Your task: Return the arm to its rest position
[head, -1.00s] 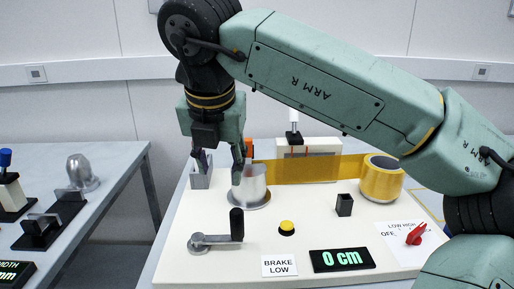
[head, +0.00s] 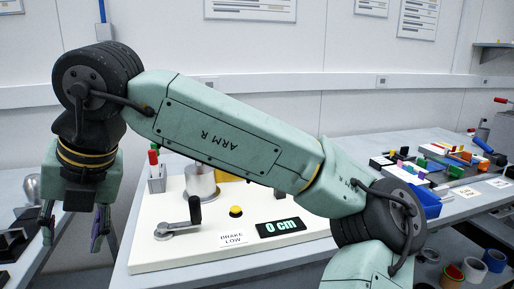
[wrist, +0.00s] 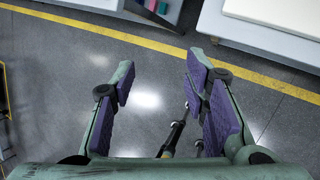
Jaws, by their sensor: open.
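My gripper (head: 74,222) hangs fingers-down at the left of the head view, in front of the gap between the left table and the white board. In the wrist view my gripper (wrist: 160,82) is open, its purple-padded fingers apart with nothing between them but grey floor. My green arm stretches across the head view from lower right to upper left and hides part of the white board.
A blue bin (head: 425,203) stands at right. Tape rolls (head: 474,269) lie lower right. Open floor shows below my gripper.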

